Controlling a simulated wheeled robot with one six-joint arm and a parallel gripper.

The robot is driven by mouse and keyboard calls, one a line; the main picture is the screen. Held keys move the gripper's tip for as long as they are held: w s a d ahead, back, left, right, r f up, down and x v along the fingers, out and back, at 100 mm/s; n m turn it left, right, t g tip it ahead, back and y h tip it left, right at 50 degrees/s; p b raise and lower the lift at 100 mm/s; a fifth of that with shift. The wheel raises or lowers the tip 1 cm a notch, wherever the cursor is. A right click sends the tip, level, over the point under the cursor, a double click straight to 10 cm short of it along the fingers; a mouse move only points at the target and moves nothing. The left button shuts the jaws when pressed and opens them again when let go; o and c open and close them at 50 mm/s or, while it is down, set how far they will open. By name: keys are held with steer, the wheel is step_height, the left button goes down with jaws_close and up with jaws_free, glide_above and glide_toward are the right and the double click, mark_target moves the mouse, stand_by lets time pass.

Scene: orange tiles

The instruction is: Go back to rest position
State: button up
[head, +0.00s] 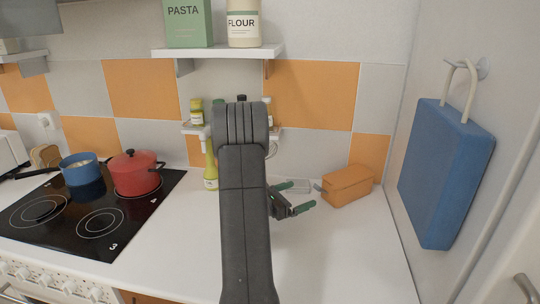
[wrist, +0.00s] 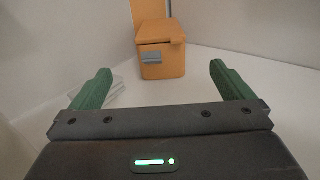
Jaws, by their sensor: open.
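My gripper (head: 303,197) has green fingers and sits above the white counter, to the right of my dark arm in the head view. In the wrist view my gripper (wrist: 160,85) has its two green fingers wide apart, with nothing between them. An orange box with a lid (head: 347,186) stands on the counter to the right of the gripper. The orange box (wrist: 163,58) also shows ahead of the fingers in the wrist view, apart from them, with a grey latch on its front.
A black cooktop (head: 85,215) holds a red pot (head: 134,175) and a blue pot (head: 81,170) on the left. A shelf (head: 218,51) carries a pasta box (head: 188,24) and flour jar (head: 243,24). A blue bag (head: 440,175) hangs at right. The front right counter is clear.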

mark_target(330, 183)
steer(key=p+x, duration=0.3)
steer(key=x, duration=1)
steer(key=shift+a, duration=0.15)
steer(key=b+v, duration=0.3)
steer(key=v, duration=1)
steer(key=shift+s+a+b, duration=0.15)
steer(key=shift+a+b, duration=0.15)
steer(key=p+x, duration=0.1)
steer(key=x, duration=0.4)
steer(key=p+x, duration=0.2)
steer(key=x, duration=0.3)
steer(key=p+x, duration=0.1)
steer(key=x, duration=0.4)
steer(key=shift+s+d+r+p, duration=0.2)
steer(key=shift+s+p, duration=0.1)
steer(key=shift+s, duration=0.1)
steer(key=b+v, duration=0.1)
steer(key=v, duration=0.3)
steer(key=b+v, duration=0.1)
steer(key=v, duration=0.4)
steer(key=b+v, duration=0.1)
steer(key=v, duration=0.3)
steer(key=shift+s+a+f+b, duration=0.15)
steer(key=shift+a+f+b, duration=0.1)
steer(key=shift+b, duration=0.15)
steer(key=shift+d+r+m, duration=0.2)
steer(key=shift+d+m, duration=0.2)
steer(key=shift+d, duration=0.05)
